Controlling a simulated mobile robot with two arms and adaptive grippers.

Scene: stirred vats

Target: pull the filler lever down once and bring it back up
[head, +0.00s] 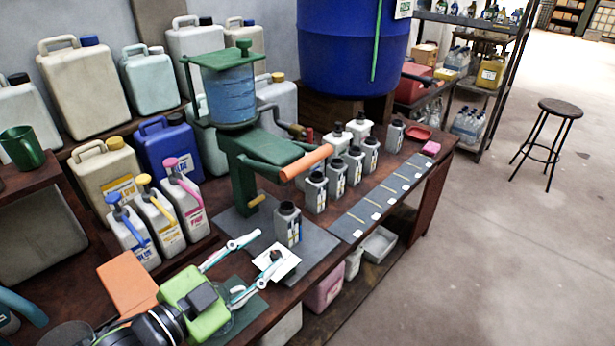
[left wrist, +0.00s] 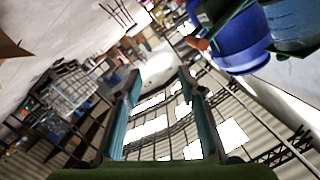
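The filler is a green stand with a clear blue-filled tank (head: 232,94) on the workbench. Its lever has an orange grip (head: 305,162) sticking out to the right, slightly raised at its outer end. A grey bottle (head: 288,224) stands upright by the filler's base. My left gripper (head: 266,247) is in front of the filler, below the lever grip in the picture and apart from it. Its fingers are spread and empty; they also show spread in the left wrist view (left wrist: 160,76). My right gripper is not in view.
A small black cap on a white card (head: 282,264) lies by my left fingertips. Several grey bottles (head: 337,178) stand right of the filler. Pump bottles (head: 160,215) and jugs stand left. A big blue vat (head: 350,45) stands behind. The floor at right is clear around a stool (head: 560,108).

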